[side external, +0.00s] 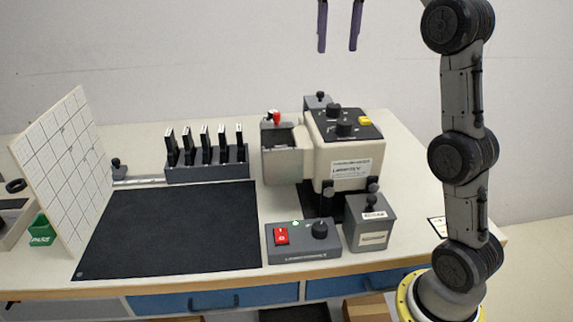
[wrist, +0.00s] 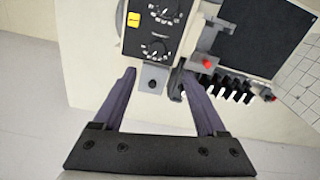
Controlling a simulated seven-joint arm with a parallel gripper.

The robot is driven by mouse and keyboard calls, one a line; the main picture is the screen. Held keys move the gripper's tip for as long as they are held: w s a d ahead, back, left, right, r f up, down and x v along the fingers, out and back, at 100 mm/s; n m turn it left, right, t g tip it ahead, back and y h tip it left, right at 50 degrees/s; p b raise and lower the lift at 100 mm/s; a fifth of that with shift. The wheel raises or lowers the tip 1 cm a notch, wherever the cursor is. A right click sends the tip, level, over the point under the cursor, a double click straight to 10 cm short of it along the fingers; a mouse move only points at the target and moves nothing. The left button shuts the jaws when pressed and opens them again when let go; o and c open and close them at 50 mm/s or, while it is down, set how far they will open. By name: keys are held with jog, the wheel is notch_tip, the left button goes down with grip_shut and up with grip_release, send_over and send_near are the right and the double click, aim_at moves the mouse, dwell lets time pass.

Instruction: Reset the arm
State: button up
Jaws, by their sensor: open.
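My gripper (side external: 338,45) shows at the top edge of the side external view, high above the table and well above the beige machine. Its two dark purple fingers hang down, apart, with nothing between them. In the wrist view my gripper (wrist: 158,78) is open too, and its fingers frame the table edge and the end of the machine. The upper arm and the gripper's body are cut off by the top of the side external view.
Below stand a beige machine (side external: 345,150) with knobs, a grey control box (side external: 303,251) with a red switch, a small grey box (side external: 370,232) and a rack (side external: 207,172) of black-and-white pieces. A black mat (side external: 170,230) is bare. A gridded board (side external: 62,170) leans at left.

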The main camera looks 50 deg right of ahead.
jog(key=s+a+n+t, duration=0.2)
jog(key=s+a+n, duration=0.1)
jog(key=s+a, duration=0.9)
jog(key=s+a+f+n+t, duration=0.1)
jog(key=s+f, duration=0.3)
jog(key=f, duration=0.6)
jog(key=s+a+f+n+t, duration=0.1)
jog(key=s+f+n+t, duration=0.1)
jog(key=f, duration=0.8)
jog(key=shift+s+a+f+n, duration=0.25)
jog(key=shift+s+n, duration=0.25)
jog(key=shift+s, duration=0.4)
